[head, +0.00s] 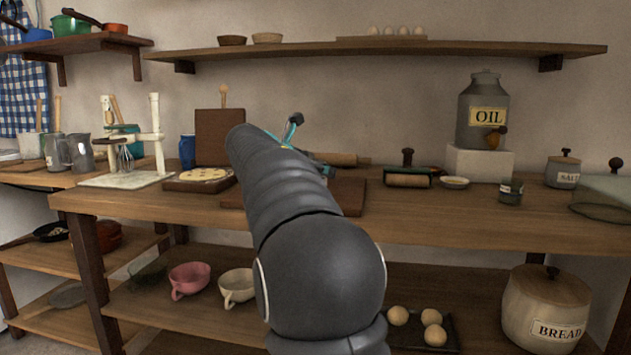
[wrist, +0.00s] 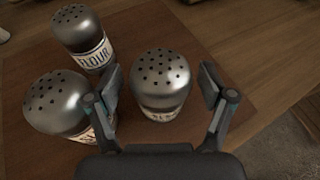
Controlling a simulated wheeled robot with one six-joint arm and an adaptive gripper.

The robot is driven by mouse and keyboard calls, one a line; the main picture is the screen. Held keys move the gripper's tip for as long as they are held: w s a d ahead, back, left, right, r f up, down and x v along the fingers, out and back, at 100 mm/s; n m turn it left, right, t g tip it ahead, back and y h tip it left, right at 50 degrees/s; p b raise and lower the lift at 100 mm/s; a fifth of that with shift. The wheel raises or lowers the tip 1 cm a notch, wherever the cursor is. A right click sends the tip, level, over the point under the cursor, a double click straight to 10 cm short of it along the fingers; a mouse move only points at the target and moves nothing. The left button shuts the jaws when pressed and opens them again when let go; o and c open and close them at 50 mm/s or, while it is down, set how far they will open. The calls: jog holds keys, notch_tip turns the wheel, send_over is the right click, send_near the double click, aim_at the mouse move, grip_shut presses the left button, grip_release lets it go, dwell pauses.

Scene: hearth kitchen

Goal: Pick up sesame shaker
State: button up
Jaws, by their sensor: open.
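Three metal-topped shakers stand upright on a dark wooden board (wrist: 30,140) in the wrist view. One shaker (wrist: 160,82) is between the fingers of my open gripper (wrist: 160,88); its pale label is mostly hidden and I cannot read it. The shaker at the upper left (wrist: 82,38) is labelled FLOUR. The shaker at the lower left (wrist: 58,103) stands just outside my left finger, its label mostly hidden. No finger clearly grips the middle shaker. In the head view my arm hides the shakers, and only bits of my gripper show past it.
In the head view the board (head: 350,194) lies on the wooden counter (head: 430,215). A rolling pin (head: 343,159) lies behind it. A pastry board (head: 172,187) is left.

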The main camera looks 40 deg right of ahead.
jog(key=x, duration=0.2)
jog(key=shift+d, duration=0.35)
jog(key=c, duration=1.3)
jog(key=shift+r, duration=0.1)
